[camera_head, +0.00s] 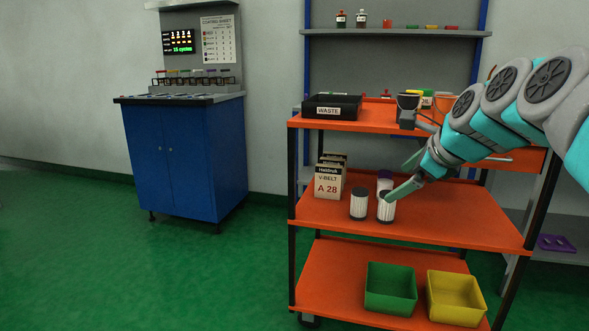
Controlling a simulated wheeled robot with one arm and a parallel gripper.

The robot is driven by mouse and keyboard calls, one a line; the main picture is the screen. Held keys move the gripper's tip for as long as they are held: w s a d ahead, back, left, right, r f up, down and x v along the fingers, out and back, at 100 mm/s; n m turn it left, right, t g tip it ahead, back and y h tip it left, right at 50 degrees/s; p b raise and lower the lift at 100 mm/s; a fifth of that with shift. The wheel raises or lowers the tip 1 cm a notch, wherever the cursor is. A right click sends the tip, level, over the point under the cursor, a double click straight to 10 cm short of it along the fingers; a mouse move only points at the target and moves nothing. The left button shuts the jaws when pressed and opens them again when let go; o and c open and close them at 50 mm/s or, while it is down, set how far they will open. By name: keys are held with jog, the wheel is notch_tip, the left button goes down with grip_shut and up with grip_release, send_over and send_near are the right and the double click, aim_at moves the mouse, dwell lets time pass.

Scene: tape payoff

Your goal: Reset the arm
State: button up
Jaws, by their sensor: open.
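My arm reaches in from the right side of the view in grey and teal. My gripper (395,183) is in front of the orange cart's middle shelf, with its two green-grey fingers spread apart and nothing seen between them. The lower fingertip overlaps the top of a white canister (386,210) in the picture; I cannot tell whether it touches. A second white canister (359,204) stands just left of it. A third canister (384,180) stands behind and is partly hidden.
The orange cart (450,226) holds a black waste bin (332,112) on top and V-belt boxes (329,182) on the middle shelf. A green bin (390,290) and a yellow bin (456,299) sit below. A blue cabinet (181,160) stands left, with open green floor (200,270) in front.

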jog(key=s+a+f+n+g, duration=0.2)
jog(key=s+a+f+n, duration=0.3)
jog(key=s+f+n, duration=0.15)
jog(key=s+f+n+g+h+p, duration=0.1)
jog(key=s+f+n+g, duration=0.1)
jog(key=s+f+n, duration=0.3)
jog(key=s+a+f+n+g+h+p, duration=0.1)
jog(key=s+f+n+g, duration=0.2)
jog(key=s, duration=1.1)
jog(key=s+a+f+n+g+p, duration=0.1)
jog(key=s+f+n+g, duration=0.2)
jog(key=s+f+n, duration=0.5)
jog(key=shift+s+f+h, duration=0.4)
jog(key=shift+s+f, duration=0.3)
jog(key=shift+s, duration=0.55)
jog(key=shift+n, duration=0.25)
